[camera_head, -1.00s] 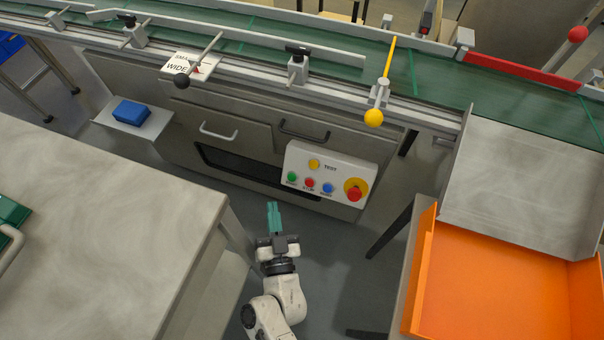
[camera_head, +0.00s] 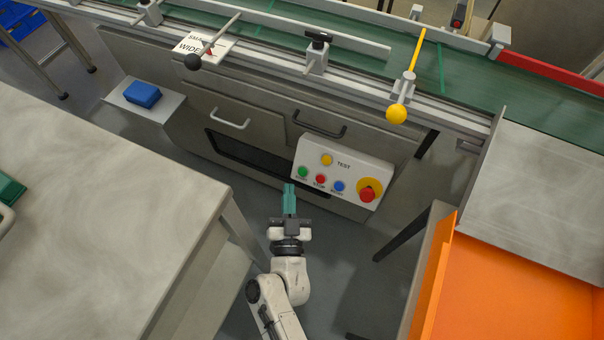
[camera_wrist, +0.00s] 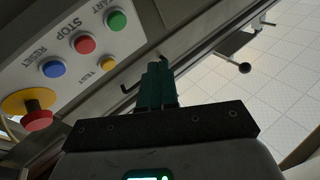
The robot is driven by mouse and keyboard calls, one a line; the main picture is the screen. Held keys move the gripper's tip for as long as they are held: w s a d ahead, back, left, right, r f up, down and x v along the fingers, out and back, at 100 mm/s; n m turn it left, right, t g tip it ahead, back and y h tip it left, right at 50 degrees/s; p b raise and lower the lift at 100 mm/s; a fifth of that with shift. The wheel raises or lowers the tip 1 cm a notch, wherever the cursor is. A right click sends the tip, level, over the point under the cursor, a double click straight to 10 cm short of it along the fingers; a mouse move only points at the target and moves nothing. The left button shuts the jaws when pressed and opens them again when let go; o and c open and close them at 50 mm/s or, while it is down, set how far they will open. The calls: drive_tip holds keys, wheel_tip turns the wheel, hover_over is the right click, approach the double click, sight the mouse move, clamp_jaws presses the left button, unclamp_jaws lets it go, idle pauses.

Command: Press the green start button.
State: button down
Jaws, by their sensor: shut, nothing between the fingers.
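The green start button (camera_head: 303,172) is at the left end of the lower row on the white control panel (camera_head: 372,166). In the wrist view the green button (camera_wrist: 116,20) shows at the top, above and left of the fingers. My gripper (camera_head: 289,186) has teal fingers, shut and empty, pointing at the machine. In the head view its tips show just below and left of the green button. A gap between tips and button appears in the wrist view (camera_wrist: 157,68); its exact depth cannot be told.
A red stop button (camera_head: 320,179), a blue reset button (camera_head: 338,186), a yellow test button (camera_head: 327,160) and a red emergency knob (camera_head: 367,194) share the panel. A grey table (camera_head: 110,210) stands left, an orange bin (camera_head: 510,290) right.

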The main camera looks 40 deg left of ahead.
sight(302, 172)
drive_tip(key=shift+w+a+f+b, duration=0.2)
drive_tip(key=shift+w+f+b, duration=0.3)
drive_tip(key=shift+w+b, duration=0.25)
drive_tip(key=shift+w+a+f+b, duration=0.15)
drive_tip(key=shift+w+f+b, duration=0.4)
drive_tip(key=shift+w, duration=0.35)
drive_tip(key=shift+w+a+f+b, duration=0.2)
drive_tip(key=shift+w+f+b, duration=0.25)
drive_tip(key=shift+w+b, duration=0.35)
drive_tip(key=shift+w+a+f, duration=0.15)
drive_tip(key=shift+w, duration=0.2)
drive_tip(key=shift+w+f+b, duration=0.2)
drive_tip(key=shift+w+b, duration=0.1)
drive_tip(key=shift+b, duration=0.2)
idle(0.7)
drive_tip(key=shift+r, duration=0.1)
drive_tip(key=shift+s+r+p, duration=0.3)
drive_tip(key=shift+s+p, duration=0.4)
drive_tip(key=shift+p, duration=0.05)
